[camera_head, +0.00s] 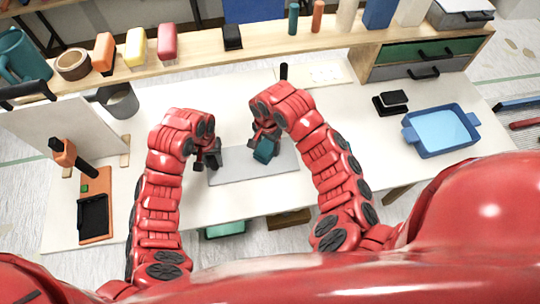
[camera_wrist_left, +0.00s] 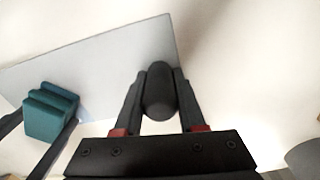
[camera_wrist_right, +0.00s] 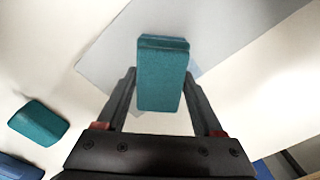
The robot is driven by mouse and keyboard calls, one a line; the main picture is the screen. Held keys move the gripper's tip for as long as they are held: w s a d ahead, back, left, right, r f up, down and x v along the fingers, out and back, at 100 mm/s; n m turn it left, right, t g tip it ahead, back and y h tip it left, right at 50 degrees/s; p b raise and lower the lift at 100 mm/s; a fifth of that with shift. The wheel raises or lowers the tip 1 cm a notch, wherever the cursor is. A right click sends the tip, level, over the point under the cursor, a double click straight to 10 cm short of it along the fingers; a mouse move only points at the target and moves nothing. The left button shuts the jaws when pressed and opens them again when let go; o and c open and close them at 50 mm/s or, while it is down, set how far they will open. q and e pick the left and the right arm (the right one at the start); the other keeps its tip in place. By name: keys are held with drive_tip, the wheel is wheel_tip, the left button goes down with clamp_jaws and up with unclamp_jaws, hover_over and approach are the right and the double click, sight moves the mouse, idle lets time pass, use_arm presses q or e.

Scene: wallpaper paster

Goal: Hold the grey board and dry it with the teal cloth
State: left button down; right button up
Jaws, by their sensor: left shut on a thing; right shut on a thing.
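The grey board (camera_head: 228,170) lies flat on the white table in the head view. My left gripper (camera_head: 209,162) is at its left end. In the left wrist view its fingers are shut on a dark rounded handle (camera_wrist_left: 158,92) at the board's edge; I cannot tell how the handle joins the board. My right gripper (camera_head: 264,139) is shut on the teal cloth (camera_head: 265,150), a folded block over the board's middle. The cloth also shows in the right wrist view (camera_wrist_right: 161,80) between the fingers. Whether it touches the board is unclear.
A blue tray (camera_head: 441,131) and a black block (camera_head: 391,102) stand at the right. An orange tool (camera_head: 75,158) and an orange-framed black tray (camera_head: 93,213) are at the left. A wooden shelf (camera_head: 200,61) runs along the back. A grey pot (camera_head: 119,100) stands back left.

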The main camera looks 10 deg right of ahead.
drive_tip(key=w, duration=0.4)
drive_tip(key=shift+w+r, duration=0.1)
drive_tip(key=shift+w, duration=0.1)
wheel_tip(320, 180, up, 8)
drive_tip(key=o, duration=0.9)
drive_tip(key=shift+s+d, duration=0.1)
drive_tip(key=c, duration=0.8)
use_arm(q)
drive_tip(key=shift+c, duration=2.1)
unclamp_jaws()
use_arm(e)
drive_tip(key=shift+o, duration=0.2)
use_arm(q)
drive_tip(key=shift+r, duration=3.75)
